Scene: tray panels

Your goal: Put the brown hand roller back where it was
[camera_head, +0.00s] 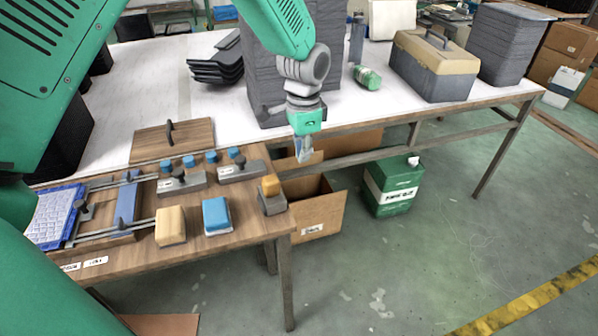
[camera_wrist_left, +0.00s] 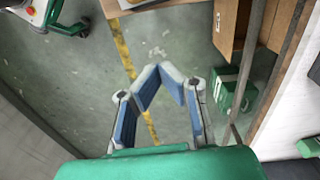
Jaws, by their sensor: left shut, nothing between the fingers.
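My left gripper (camera_head: 304,150) is shut and empty in the head view. It hangs above the floor, just past the right edge of the wooden work table. Its fingers (camera_wrist_left: 160,72) meet at the tips in the left wrist view, with only floor behind them. A small piece with an orange-brown top (camera_head: 270,186) sits on a grey base at the table's right edge, left of and below the gripper. It may be the brown hand roller, but I cannot tell for sure. A tan block (camera_head: 171,225) and a blue block (camera_head: 217,215) lie near the front edge. My right gripper is not in view.
Two grey blocks with dark knobs (camera_head: 181,182) (camera_head: 240,170) stand on the table before a brown panel with a handle (camera_head: 171,139). A blue tray (camera_head: 52,217) lies at left. A cardboard box (camera_head: 318,215) and green canister (camera_head: 393,187) stand on the floor. Dark stacked trays (camera_head: 265,85) stand behind.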

